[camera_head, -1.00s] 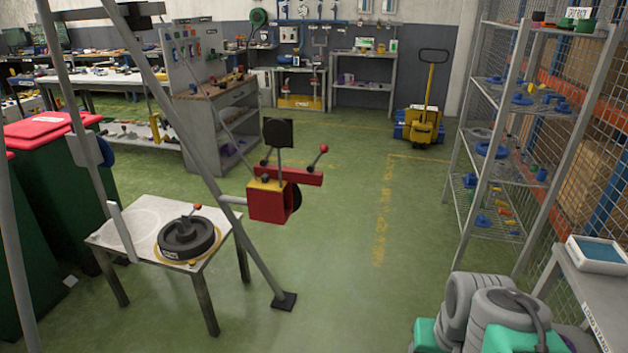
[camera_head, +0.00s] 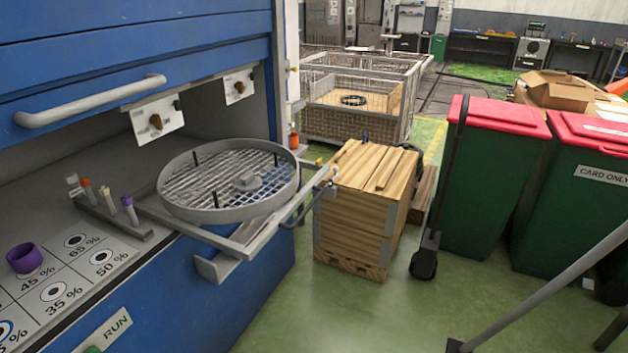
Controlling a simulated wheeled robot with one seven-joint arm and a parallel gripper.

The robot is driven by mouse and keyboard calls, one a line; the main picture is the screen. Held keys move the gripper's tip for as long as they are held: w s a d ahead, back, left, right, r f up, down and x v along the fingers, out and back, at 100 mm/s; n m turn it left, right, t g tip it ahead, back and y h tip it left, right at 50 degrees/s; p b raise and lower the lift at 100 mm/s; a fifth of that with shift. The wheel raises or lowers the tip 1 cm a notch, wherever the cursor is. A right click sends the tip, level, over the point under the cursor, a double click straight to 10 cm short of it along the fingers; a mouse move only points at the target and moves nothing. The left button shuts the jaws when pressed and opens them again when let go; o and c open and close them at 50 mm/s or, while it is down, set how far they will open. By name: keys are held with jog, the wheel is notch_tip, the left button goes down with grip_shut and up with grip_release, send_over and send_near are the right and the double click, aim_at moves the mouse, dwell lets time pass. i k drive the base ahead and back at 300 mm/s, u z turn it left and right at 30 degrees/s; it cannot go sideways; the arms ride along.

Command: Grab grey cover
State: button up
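A small flat grey piece (camera_head: 247,181) lies on the wire mesh of a round grey basket (camera_head: 190,212) in the head view; it may be the grey cover, but I cannot tell for sure. Several dark upright pins stand around it in the basket. The basket sits on a grey rail frame (camera_head: 215,245) sticking out from the open blue cabinet (camera_head: 250,290). My gripper is not in view.
A purple cup (camera_head: 25,258) and vials in a rack (camera_head: 112,212) stand on the cabinet's left ledge. A wooden crate (camera_head: 355,225) stands close right of the basket. Green bins with red lids (camera_head: 490,190) stand farther right. Green floor is clear in front.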

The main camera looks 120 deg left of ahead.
aim_at(249, 183)
jog(key=z, duration=2.25)
jog(key=k, duration=0.25)
jog(key=z, duration=2.1)
jog(key=k, duration=0.5)
jog(key=z, duration=2.95)
jog(key=i, duration=0.5)
jog(key=z, duration=0.35)
